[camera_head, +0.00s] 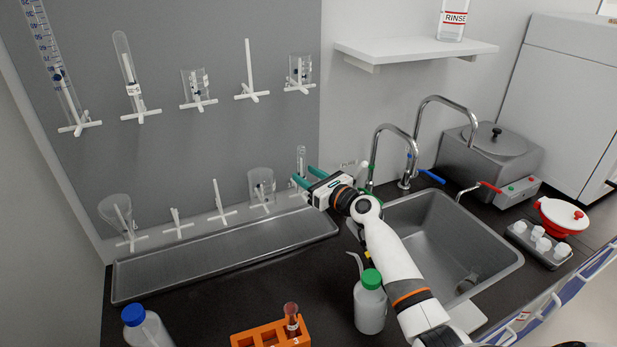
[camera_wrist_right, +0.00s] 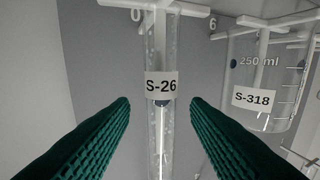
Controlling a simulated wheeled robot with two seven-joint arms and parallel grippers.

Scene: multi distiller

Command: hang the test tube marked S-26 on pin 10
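The test tube marked S-26 (camera_wrist_right: 160,135) shows clearly in the right wrist view, with a white pin's rod inside it and the pin's cross-shaped base (camera_wrist_right: 160,6) at its mouth. In the head view this slim clear tube (camera_head: 301,158) stands mouth down at the right end of the lower pin row. My right gripper (camera_head: 303,175) is open there; in the wrist view its green fingers (camera_wrist_right: 159,102) lie on either side of the tube, with gaps showing. My left gripper is not in view.
A beaker marked S-318 (camera_wrist_right: 268,75) hangs beside the tube. Bare pins (camera_head: 248,72) show in both rows. A steel trough (camera_head: 225,262) lies below. Taps (camera_head: 377,150), a sink (camera_head: 440,225), a green-capped bottle (camera_head: 370,305) and an orange rack (camera_head: 262,335) are nearby.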

